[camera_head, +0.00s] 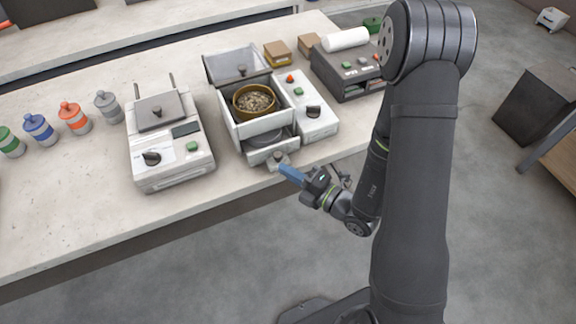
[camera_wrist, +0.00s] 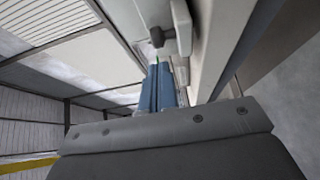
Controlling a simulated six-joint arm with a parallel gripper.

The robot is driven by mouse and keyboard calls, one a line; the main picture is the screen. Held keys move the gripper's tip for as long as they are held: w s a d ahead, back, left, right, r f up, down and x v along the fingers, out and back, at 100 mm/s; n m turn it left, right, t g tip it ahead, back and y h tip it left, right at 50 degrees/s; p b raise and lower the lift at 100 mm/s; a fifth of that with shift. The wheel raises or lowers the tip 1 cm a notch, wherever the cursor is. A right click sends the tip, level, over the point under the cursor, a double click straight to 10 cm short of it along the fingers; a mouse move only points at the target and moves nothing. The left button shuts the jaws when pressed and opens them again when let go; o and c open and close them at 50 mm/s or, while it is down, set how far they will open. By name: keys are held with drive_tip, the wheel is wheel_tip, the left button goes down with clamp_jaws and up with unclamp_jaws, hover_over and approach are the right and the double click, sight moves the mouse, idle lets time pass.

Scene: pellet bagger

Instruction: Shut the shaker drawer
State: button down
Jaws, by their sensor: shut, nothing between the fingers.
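The shaker (camera_head: 233,124) is a white machine with a raised lid and a round brass sieve (camera_head: 255,100) full of pellets. Its drawer (camera_head: 270,153) sticks out low at the front, with part of a grey round pan visible inside. A small knob (camera_head: 280,158) is on the drawer front. My gripper (camera_head: 281,168) has blue fingers, shut and empty, just in front of the drawer near the knob; I cannot tell whether they touch. In the wrist view the blue fingers (camera_wrist: 160,82) point toward a pale panel (camera_wrist: 182,25) with a dark knob (camera_wrist: 159,37).
A white control box (camera_head: 308,118) with knobs adjoins the shaker on the right. A sealer-like machine (camera_head: 168,140) stands left of it, with several coloured bottles (camera_head: 74,118) beyond. A dark grey machine (camera_head: 350,75) is at the right. The bench edge lies below the drawer; open floor is in front.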

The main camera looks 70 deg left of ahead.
sight(281, 158)
drive_tip(key=shift+w+a, duration=0.2)
drive_tip(key=shift+a, duration=0.55)
drive_tip(key=shift+a, duration=1.35)
drive_tip(key=shift+d, duration=0.15)
